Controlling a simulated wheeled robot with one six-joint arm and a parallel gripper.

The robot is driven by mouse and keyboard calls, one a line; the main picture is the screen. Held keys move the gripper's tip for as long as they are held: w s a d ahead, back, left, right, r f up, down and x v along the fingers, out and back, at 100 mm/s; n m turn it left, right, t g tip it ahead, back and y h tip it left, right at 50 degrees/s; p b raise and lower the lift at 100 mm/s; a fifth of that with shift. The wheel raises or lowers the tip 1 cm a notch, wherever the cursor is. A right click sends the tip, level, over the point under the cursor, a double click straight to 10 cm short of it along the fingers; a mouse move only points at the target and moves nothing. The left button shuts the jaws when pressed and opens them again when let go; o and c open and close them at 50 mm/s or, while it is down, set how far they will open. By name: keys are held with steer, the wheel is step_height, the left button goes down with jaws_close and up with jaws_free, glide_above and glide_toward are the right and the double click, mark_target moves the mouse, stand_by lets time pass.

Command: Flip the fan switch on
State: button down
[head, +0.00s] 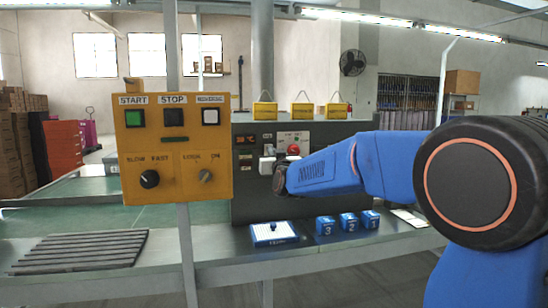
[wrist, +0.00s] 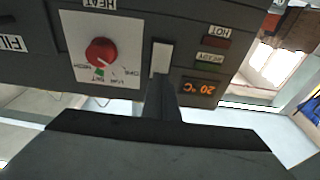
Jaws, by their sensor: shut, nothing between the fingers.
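A dark grey machine panel (head: 240,200) stands behind the yellow control box. On it, a pale rectangular plate (wrist: 161,58) sits between the red knob and the small displays in the wrist view. It could be the fan switch, but no fan label is readable and its on or off position cannot be told. My gripper (wrist: 163,80) is shut and empty, with its dark fingertips at the lower end of this plate. I cannot tell whether they touch it. In the head view my gripper (head: 278,178) is at the panel, partly hidden by my blue arm.
A red knob (wrist: 101,51) on a white dial plate and an orange temperature display (wrist: 200,88) flank the pale plate. The yellow control box (head: 220,170) stands close left of my gripper. Blue numbered blocks (head: 348,222) and a blue-and-white tray (head: 258,238) lie below on the bench.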

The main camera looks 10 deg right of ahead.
steer(key=shift+w+r, duration=0.1)
steer(key=shift+w, duration=0.65)
steer(key=shift+w+r, duration=0.2)
steer(key=shift+w, duration=0.05)
steer(key=shift+s, duration=0.1)
